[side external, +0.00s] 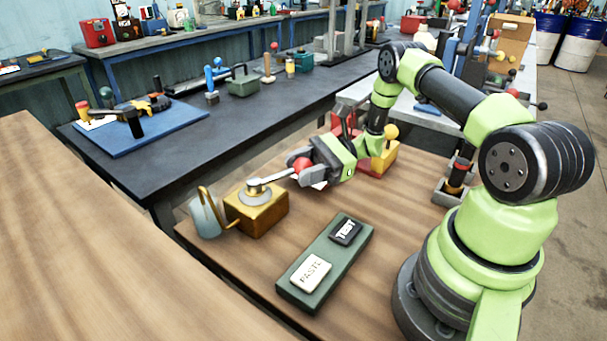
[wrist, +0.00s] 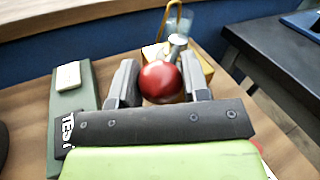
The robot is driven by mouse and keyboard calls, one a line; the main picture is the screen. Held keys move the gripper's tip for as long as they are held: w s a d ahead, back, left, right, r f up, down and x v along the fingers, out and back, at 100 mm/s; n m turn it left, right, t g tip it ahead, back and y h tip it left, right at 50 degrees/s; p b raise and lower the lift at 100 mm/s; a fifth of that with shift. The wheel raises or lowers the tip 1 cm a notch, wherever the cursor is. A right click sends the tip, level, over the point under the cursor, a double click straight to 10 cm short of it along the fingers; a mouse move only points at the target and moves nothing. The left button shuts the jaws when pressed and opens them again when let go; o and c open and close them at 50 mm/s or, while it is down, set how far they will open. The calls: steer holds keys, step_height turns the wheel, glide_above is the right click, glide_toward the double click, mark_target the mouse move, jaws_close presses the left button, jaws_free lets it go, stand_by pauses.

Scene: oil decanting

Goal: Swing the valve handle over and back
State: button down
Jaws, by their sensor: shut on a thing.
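The valve handle (side external: 276,176) is a light metal lever with a red ball knob (side external: 302,165) at its end. It runs from a round pivot on top of a brass-coloured valve box (side external: 258,212) to my gripper. My gripper (side external: 300,162) is shut on the red knob. In the wrist view the red knob (wrist: 161,82) sits between the two dark fingers, with the lever and the brass box (wrist: 205,65) beyond it. A bent brass spout and a clear jug (side external: 205,214) are at the left of the box.
A red and yellow block (side external: 384,160) stands behind my gripper. The wooden bench right of the tray is clear up to my base.

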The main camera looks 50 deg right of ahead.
steer(key=shift+n+g+y, duration=0.4)
steer(key=shift+n+g, duration=0.2)
steer(key=shift+g, duration=0.3)
steer(key=shift+w+d+r, duration=0.1)
steer(key=shift+w+d, duration=0.25)
steer(key=shift+w, duration=0.45)
steer(key=shift+w+d+f, duration=0.1)
steer(key=shift+w+d, duration=0.25)
steer(key=shift+w, duration=0.5)
steer(key=shift+w+d+r, duration=0.1)
steer(key=shift+w+d, duration=0.25)
steer(key=shift+w, duration=0.45)
steer(key=c, duration=0.6)
jaws_free()
steer(key=shift+c, duration=0.2)
steer(key=shift+v, duration=3.75)
